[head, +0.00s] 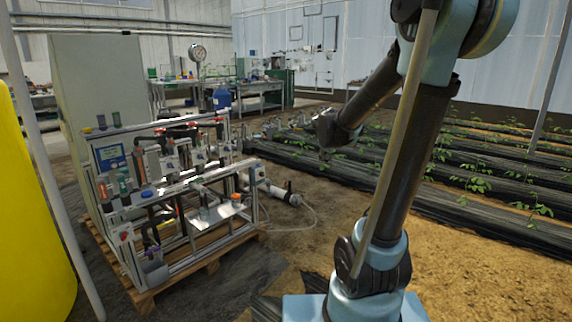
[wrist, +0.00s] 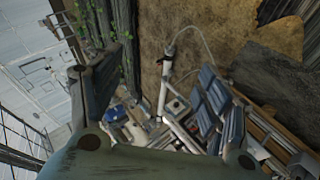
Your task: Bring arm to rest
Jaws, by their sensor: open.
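My arm rises from its light blue base and folds over at the top of the head view. Its dark forearm slopes down to the left, with its far end over the soil near the plant rows. My gripper (wrist: 165,106) is open in the wrist view, its dark fingers apart at left and right with nothing between them. The fertigation skid (head: 183,190), a metal frame with pipes, valves and gauges on a wooden pallet (head: 150,292), stands left of my arm.
A yellow tank (head: 30,200) and a pole are at the far left. A tall grey cabinet (head: 95,85) stands behind the skid. A white pipe (head: 270,190) and thin hose lie right of the skid. Plant rows (head: 480,185) fill the right. Bare soil lies between.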

